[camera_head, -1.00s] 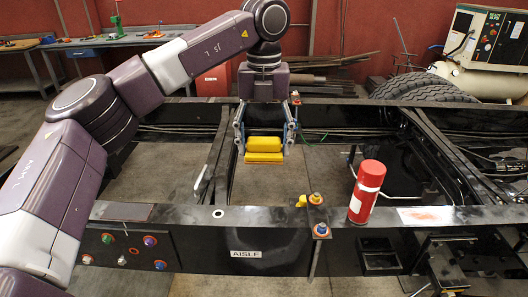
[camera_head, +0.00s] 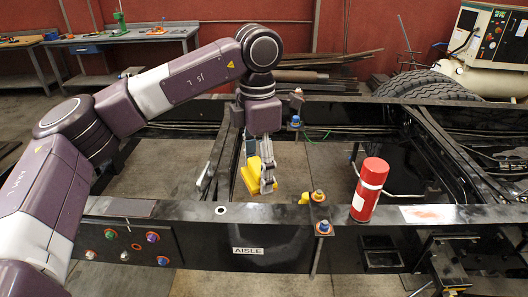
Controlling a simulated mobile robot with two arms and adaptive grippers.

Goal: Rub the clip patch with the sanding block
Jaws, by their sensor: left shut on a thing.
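My left gripper (camera_head: 263,182) hangs over the gap behind the near black rail, turned so that its fingers show nearly side-on. It is shut on the yellow sanding block (camera_head: 249,180), which is held tilted in the air, apart from the rail. Two patches lie on the near rail's top: a pale one with a reddish smear (camera_head: 429,214) at right, and a dark brown one (camera_head: 119,207) at left. I cannot tell which is the clip patch. My right gripper is not in view.
A red spray can (camera_head: 369,190) stands on the near rail (camera_head: 270,213), just left of the pale patch. A cross member (camera_head: 222,150) runs left of the gripper. The rail between the dark patch and bolts is mostly clear.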

